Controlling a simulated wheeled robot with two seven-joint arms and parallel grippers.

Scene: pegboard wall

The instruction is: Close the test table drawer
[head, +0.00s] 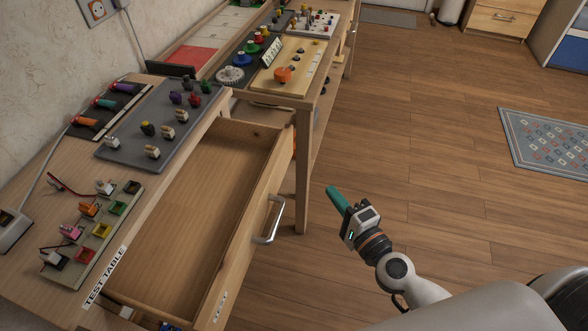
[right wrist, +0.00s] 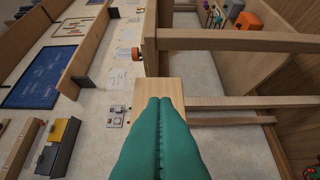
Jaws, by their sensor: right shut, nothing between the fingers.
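The test table drawer (head: 205,205) is pulled open from the table and its wooden inside looks empty. Its front carries a silver bar handle (head: 268,220). The test table top (head: 45,175) bears a "TEST TABLE" label at its edge. My right gripper (head: 332,190) has teal fingers pressed together, with nothing between them. It is to the right of the drawer front and handle in the head view, apart from both. The fingers also show in the right wrist view (right wrist: 160,105), with no handle visible there. My left gripper is not in view.
A grey board with connectors (head: 165,115) and a socket block (head: 95,235) lie on the test table. A second table with an orange-knobbed wooden panel (head: 290,68) stands behind the drawer. The wood floor (head: 430,150) to the right is clear up to a patterned mat (head: 550,140).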

